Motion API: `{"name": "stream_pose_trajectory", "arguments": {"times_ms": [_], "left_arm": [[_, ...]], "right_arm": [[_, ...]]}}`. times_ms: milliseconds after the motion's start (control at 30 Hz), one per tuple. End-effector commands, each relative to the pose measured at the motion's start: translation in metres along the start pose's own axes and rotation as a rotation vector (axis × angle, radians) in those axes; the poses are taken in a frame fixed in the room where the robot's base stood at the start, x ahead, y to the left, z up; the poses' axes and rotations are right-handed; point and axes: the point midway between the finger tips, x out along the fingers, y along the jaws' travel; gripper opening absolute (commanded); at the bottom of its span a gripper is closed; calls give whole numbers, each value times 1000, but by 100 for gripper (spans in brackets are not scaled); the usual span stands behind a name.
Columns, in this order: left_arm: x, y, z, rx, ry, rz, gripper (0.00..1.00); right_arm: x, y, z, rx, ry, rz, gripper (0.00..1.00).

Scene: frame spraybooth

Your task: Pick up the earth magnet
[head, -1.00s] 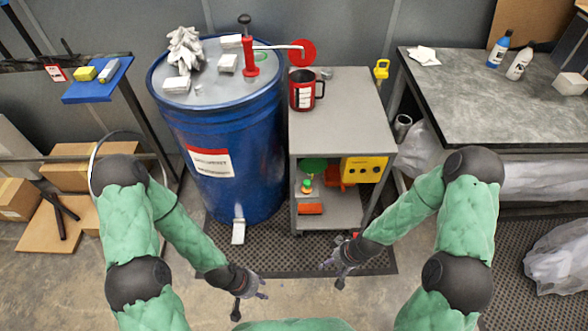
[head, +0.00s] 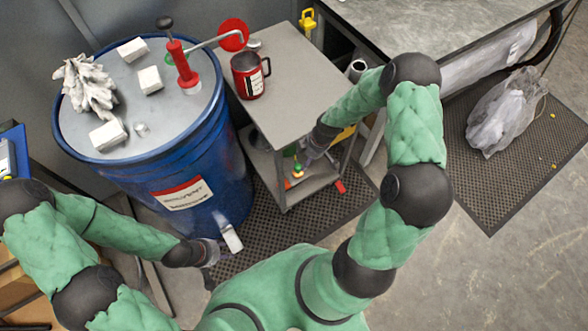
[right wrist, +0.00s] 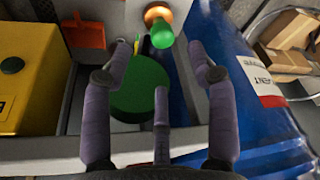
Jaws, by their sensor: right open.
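I cannot tell for sure which thing is the earth magnet. On the cart's lower shelf, the right wrist view shows a green disc (right wrist: 140,92), an orange knob with a green end (right wrist: 160,22) and an orange piece (right wrist: 84,32). My right gripper (right wrist: 160,70) is open, its fingers spread in front of the green disc, with nothing clearly between them. In the head view my right gripper (head: 311,152) reaches in under the cart top, its fingers partly hidden. My left gripper (head: 210,258) is low beside the blue drum, its fingers too small to read.
The cart top (head: 290,85) holds a red mug (head: 247,76) and overhangs the lower shelf. The blue drum (head: 210,150) stands left of the cart. A yellow box (right wrist: 25,85) is left of the green disc in the right wrist view. A workbench (head: 430,30) stands right.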

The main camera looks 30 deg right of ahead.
Motion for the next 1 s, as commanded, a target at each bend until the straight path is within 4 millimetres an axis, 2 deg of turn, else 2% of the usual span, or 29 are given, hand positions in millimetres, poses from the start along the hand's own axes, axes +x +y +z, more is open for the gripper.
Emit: {"name": "stream_pose_trajectory", "arguments": {"times_ms": [33,200,433,700,1000], "left_arm": [[4,-1,0,0,0,0,40],[10,-4,-1,0,1,0,40],[15,-5,-1,0,1,0,40],[29,-11,-2,0,2,0,40],[30,-11,-2,0,2,0,40]], "right_arm": [[10,-1,0,-1,0,-3,58],[34,-1,0,0,0,-2,58],[48,-1,-2,1,1,-1,58],[85,-1,-5,2,1,-1,58],[90,-1,-6,2,1,1,58]]}}
